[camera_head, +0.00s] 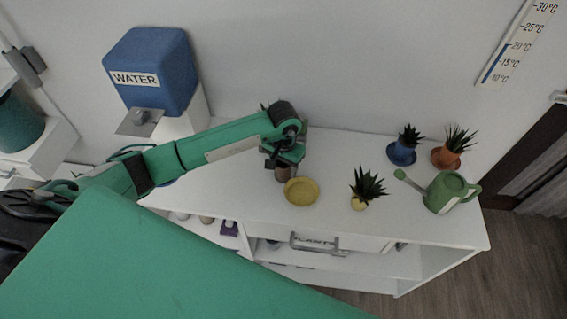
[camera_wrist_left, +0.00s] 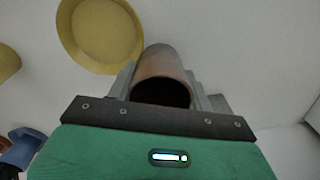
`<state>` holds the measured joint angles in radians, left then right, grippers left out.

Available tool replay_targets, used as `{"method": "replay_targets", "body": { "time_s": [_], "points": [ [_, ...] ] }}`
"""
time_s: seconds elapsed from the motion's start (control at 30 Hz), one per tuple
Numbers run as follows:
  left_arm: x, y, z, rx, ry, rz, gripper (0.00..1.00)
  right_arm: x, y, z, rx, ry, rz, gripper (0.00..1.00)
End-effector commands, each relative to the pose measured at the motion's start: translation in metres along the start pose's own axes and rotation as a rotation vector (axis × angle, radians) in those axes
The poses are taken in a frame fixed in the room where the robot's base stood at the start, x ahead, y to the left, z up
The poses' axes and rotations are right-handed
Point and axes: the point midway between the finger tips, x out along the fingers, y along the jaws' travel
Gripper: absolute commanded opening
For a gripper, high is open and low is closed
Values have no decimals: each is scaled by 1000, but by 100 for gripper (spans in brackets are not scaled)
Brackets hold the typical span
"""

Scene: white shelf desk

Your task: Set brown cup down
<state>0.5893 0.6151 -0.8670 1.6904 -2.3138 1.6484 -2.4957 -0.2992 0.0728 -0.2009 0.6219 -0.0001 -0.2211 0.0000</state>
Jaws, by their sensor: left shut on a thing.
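The brown cup (camera_wrist_left: 163,68) is between the two fingers of my left gripper (camera_wrist_left: 165,88) in the left wrist view, with its dark opening towards the camera. In the head view the cup (camera_head: 286,173) shows just below my left gripper (camera_head: 284,160), over the white desk top (camera_head: 330,150). My left gripper is shut on the cup. I cannot tell whether the cup touches the desk. A yellow dish (camera_head: 301,191) lies right beside the cup; it also shows in the left wrist view (camera_wrist_left: 100,32). My right gripper is not in view.
A blue water dispenser (camera_head: 152,70) is at the left. Desk space between the cup and the back plants is clear.

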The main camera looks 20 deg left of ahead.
Motion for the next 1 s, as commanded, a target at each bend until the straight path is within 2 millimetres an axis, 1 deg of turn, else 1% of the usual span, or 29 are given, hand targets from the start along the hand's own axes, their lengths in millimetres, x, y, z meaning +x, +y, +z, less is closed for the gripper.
{"method": "replay_targets", "body": {
  "time_s": [0.2, 0.37, 0.4, 0.47, 0.5, 0.73, 0.83, 0.9, 0.97, 1.0],
  "points": [
    [0, 0, -1, 0, 2, 0, 25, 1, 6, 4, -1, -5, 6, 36],
    [4, -1, -1, 0, 3, 0, 25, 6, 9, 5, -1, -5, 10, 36],
    [2, 0, -1, -1, 2, 0, 59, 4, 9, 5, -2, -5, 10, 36],
    [2, 0, -1, -1, 2, 0, 71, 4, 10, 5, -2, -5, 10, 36],
    [2, 0, -1, -1, 2, 0, 73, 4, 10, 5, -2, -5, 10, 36],
    [2, 0, -1, -1, 2, 0, 73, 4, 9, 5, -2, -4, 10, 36],
    [0, 0, -1, -1, 2, 0, 73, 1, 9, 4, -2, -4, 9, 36],
    [-4, 0, -1, -1, 2, 0, 73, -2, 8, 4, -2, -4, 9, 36],
    [-10, -1, -2, 0, 7, -1, 73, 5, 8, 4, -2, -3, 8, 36],
    [-17, -2, -2, -1, 8, -2, 73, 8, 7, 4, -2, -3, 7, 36]
  ]
}}
